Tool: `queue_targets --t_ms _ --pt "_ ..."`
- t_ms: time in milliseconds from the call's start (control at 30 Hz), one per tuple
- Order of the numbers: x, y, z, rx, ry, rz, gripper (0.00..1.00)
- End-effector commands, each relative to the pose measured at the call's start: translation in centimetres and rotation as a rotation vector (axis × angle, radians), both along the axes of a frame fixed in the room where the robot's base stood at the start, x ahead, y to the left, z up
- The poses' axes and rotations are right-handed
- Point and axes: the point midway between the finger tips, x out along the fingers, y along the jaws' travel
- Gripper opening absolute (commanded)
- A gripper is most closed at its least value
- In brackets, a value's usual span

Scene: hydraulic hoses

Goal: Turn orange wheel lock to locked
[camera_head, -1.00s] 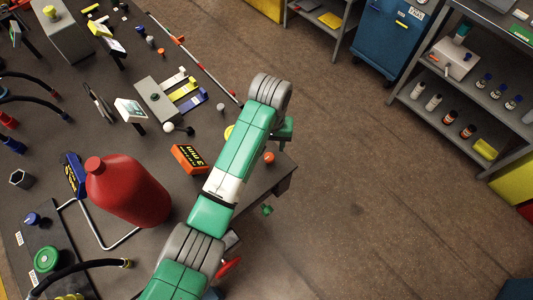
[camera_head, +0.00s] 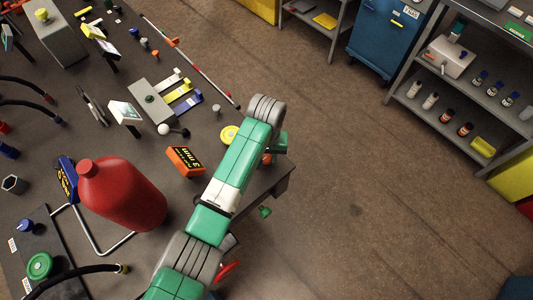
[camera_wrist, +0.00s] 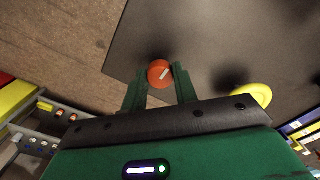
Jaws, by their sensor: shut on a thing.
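The orange wheel lock (camera_wrist: 160,73) is a round orange knob with a pale bar mark on its face, near the corner of the dark table. In the wrist view it sits between the tips of the two green fingers of my gripper (camera_wrist: 159,79), which is shut on it. The pale bar runs slanted, up to the right. In the head view only a small part of the orange wheel lock (camera_head: 267,159) shows beside the green gripper (camera_head: 277,146); my arm hides the rest.
A yellow disc (camera_wrist: 255,95) lies close to the right of my gripper in the wrist view. In the head view, an orange box (camera_head: 186,161) and a large red bottle (camera_head: 122,194) stand left of my arm.

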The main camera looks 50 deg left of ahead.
Motion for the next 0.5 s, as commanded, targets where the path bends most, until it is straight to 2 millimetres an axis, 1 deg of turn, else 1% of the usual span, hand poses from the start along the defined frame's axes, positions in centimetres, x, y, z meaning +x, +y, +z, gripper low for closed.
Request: queue_targets --t_ms 267,500 --pt "0.01 -0.03 0.30 -0.001 0.001 -0.058 0.06" --pt "-0.02 -0.07 0.48 -0.002 0.002 -0.231 0.06"
